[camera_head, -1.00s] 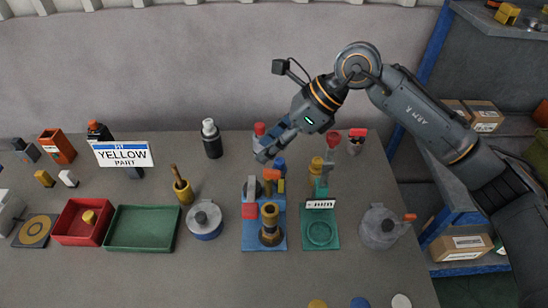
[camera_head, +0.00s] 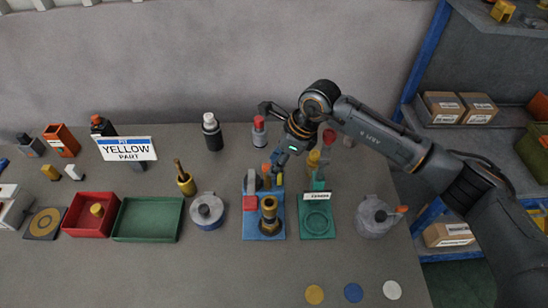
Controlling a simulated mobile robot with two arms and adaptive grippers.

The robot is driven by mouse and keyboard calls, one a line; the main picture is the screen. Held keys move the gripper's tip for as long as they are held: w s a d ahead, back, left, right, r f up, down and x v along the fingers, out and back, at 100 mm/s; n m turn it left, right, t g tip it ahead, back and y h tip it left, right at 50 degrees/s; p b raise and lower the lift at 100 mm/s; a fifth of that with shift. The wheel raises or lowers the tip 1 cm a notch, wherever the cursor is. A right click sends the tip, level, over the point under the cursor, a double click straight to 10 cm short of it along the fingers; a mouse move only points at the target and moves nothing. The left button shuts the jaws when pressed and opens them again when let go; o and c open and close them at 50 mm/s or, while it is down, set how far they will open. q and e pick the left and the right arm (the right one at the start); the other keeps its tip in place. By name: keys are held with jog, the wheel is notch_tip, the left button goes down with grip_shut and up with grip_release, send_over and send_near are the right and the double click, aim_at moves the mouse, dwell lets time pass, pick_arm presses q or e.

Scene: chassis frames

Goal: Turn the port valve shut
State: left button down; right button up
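A blue-based fixture (camera_head: 251,229) stands right of the table's middle. It carries a brass upright (camera_head: 269,207), a red block (camera_head: 250,203), a grey rounded part and a small orange piece (camera_head: 266,169) at the back. A green-based fixture (camera_head: 317,230) with a small label (camera_head: 316,196) stands beside it on the right. I cannot read which one is the port valve. My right gripper (camera_head: 278,164) points down at the rear of the blue fixture, close to the orange piece. Whether it touches anything, and its finger opening, are too small to tell. My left gripper is not in view.
A grey pot-like object (camera_head: 375,217) with an orange-tipped handle stands right of the green fixture. A lidded round pot (camera_head: 207,211), green tray (camera_head: 147,237) and red tray (camera_head: 92,230) lie left. Bottles (camera_head: 211,136) stand behind. The front table is mostly clear.

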jog(key=shift+a+f, duration=0.25)
jog(key=shift+f, duration=0.4)
grip_shut()
